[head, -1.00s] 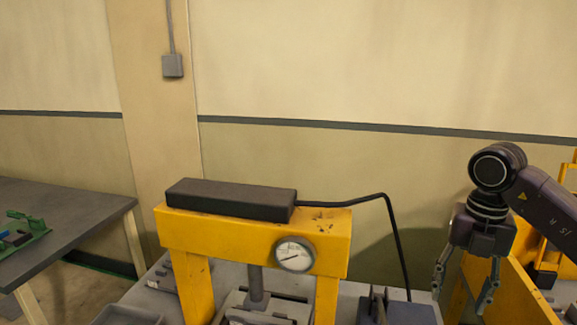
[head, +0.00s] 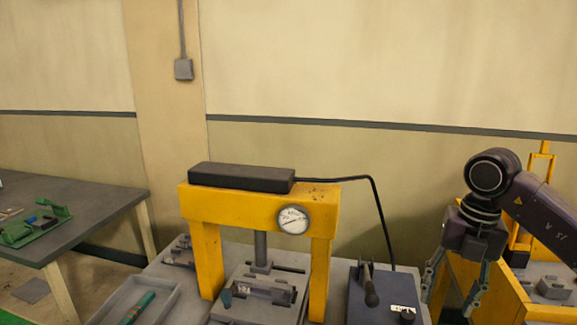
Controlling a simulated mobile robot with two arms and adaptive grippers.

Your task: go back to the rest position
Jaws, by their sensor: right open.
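My right gripper (head: 449,296) hangs at the right of the head view, fingers pointing down and spread apart, with nothing between them. It is to the right of the yellow press (head: 262,204) and in front of a yellow frame or cart on the right. My left gripper is not in view.
The press stands on a grey bench with a round gauge (head: 293,219). A blue-grey control box (head: 386,297) with a lever is close left of my right gripper. A grey tray (head: 166,296) holds a green-brown piece. A dark table (head: 75,224) stands at far left.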

